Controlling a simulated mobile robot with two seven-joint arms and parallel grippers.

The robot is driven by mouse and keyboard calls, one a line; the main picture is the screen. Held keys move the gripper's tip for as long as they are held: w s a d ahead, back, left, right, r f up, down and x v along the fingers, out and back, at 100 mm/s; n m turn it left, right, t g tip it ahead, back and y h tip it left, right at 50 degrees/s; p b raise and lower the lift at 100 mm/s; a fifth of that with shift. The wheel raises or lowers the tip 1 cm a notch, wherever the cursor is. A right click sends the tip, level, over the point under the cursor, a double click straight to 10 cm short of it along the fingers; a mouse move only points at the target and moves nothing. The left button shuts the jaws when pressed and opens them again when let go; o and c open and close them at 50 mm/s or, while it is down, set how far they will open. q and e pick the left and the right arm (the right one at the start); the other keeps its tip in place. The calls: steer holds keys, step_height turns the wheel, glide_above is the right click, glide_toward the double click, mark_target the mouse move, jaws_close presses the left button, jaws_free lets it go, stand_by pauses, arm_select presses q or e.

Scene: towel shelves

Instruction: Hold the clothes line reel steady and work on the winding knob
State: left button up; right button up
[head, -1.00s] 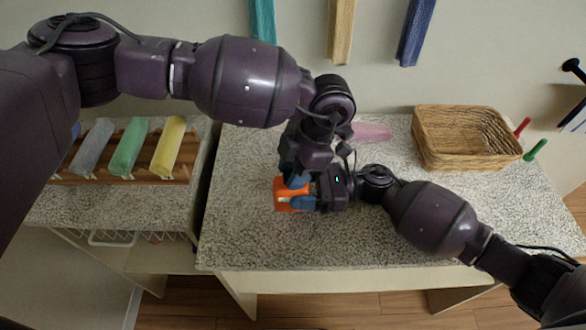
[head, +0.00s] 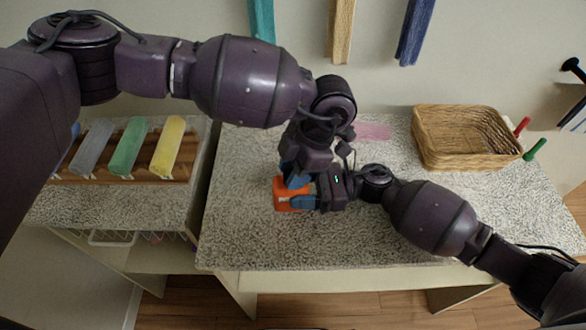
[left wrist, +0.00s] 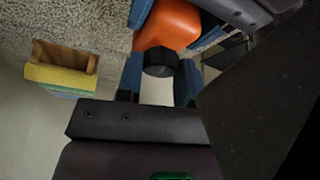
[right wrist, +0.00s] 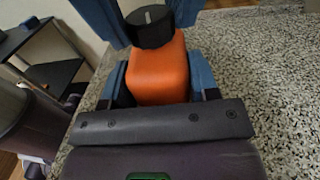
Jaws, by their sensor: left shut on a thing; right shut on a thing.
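The orange clothes line reel (head: 281,192) is at the left part of the speckled counter, partly covered by my grippers in the head view. My right gripper (head: 301,203) comes from the right and is shut on the reel's orange body (right wrist: 158,72), a blue finger on each side. The black winding knob (right wrist: 150,27) has a pale mark on its face. My left gripper (head: 297,181) comes from above and is shut around the knob, which shows between its blue fingers in the left wrist view (left wrist: 160,62). Whether the reel touches the counter is hidden.
A wicker basket (head: 466,137) stands at the back right of the counter (head: 345,240). A pink cloth (head: 373,131) lies behind my grippers. Rolled towels sit on a wooden rack (head: 95,172) on the lower left shelf unit. The counter's front middle is clear.

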arm_select(q)
steer(key=o, duration=0.9)
steer(key=shift+o, duration=0.2)
steer(key=v, duration=1.2)
